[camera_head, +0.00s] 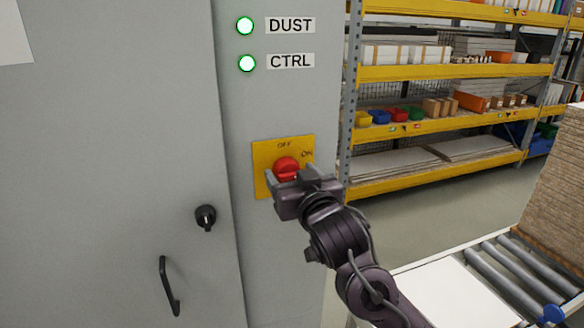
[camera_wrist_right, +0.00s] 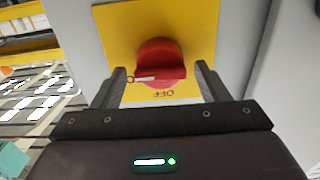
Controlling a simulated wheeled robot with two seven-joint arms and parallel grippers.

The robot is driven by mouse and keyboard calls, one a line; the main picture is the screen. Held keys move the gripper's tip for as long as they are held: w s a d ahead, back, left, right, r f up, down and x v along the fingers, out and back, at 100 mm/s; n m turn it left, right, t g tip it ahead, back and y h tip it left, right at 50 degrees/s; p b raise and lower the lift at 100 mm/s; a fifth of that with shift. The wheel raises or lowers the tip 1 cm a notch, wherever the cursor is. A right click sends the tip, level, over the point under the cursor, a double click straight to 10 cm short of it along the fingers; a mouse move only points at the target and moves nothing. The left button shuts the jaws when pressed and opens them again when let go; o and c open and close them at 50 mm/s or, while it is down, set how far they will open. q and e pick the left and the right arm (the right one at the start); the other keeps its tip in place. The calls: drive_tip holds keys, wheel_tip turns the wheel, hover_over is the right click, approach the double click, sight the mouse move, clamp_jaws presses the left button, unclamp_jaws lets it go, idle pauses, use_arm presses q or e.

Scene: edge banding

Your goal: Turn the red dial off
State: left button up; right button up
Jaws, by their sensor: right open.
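The red dial (camera_head: 286,167) sits on a yellow plate (camera_head: 262,157) on the grey cabinet. The plate reads OFF at the top and ON at the upper right. In the right wrist view the red dial (camera_wrist_right: 158,58) shows a white mark pointing left, toward a partly hidden letter, with OFF below it. My right gripper (camera_head: 291,177) is open in front of the plate. Its fingers stand on either side of the dial, with gaps visible in the right wrist view. Part of the dial is hidden by the gripper in the head view. My left gripper is not in view.
Green lamps beside DUST (camera_head: 245,26) and CTRL (camera_head: 246,63) are lit. A black lock knob (camera_head: 205,216) and a black handle (camera_head: 169,286) stick out from the cabinet door. Yellow shelving (camera_head: 430,71) stands behind right; a roller conveyor (camera_head: 510,285) is at lower right.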

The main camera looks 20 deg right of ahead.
drive_tip(key=shift+w+a, duration=0.1)
drive_tip(key=shift+w, duration=0.05)
drive_tip(key=c, duration=1)
